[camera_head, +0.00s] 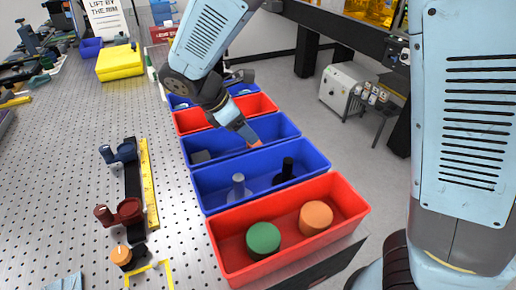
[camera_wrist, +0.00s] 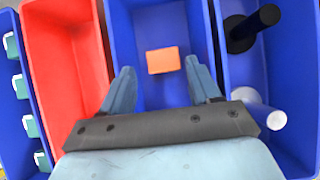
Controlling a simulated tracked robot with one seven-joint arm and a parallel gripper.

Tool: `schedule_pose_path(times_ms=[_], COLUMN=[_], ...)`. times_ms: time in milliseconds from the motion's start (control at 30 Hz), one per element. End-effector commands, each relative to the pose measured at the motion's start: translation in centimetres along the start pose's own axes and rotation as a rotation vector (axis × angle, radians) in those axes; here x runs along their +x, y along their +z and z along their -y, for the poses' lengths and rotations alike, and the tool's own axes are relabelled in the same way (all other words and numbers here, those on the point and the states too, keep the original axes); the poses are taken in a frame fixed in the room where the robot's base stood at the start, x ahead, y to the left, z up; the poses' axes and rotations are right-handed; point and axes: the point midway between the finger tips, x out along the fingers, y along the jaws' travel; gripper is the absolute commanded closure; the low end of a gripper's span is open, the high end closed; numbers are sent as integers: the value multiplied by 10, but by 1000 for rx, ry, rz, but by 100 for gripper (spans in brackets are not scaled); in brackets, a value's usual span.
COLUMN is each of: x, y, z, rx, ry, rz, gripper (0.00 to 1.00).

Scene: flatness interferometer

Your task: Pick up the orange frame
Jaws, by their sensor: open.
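The orange frame (camera_wrist: 163,60) lies in a blue bin (camera_wrist: 122,40), between a red bin and another blue bin. From above it shows as a small orange rectangle. In the head view only part of the orange frame (camera_head: 257,144) shows, just past my fingertips. My gripper (camera_head: 248,137) reaches down over that blue bin (camera_head: 227,169). In the wrist view my gripper (camera_wrist: 160,72) is open and empty, with a finger to each side of the frame and the frame slightly ahead of the tips. I cannot tell the height left between them.
The neighbouring blue bin holds a black post (camera_head: 287,169) and a silver post (camera_head: 239,187). The nearest red bin (camera_head: 226,254) holds green and orange cylinders. A perforated table (camera_head: 70,150) lies left.

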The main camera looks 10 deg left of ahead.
Motion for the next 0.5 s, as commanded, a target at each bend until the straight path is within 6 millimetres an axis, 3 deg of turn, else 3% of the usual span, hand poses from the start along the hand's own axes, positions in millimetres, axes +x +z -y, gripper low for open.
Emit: schedule_pose_path(times_ms=[133,367,500], x=[21,33,49], y=[0,-1,-4], z=[0,0,2], rx=[1,1,0], ry=[-2,0,-2], rz=[1,0,2], gripper=[38,38,38])
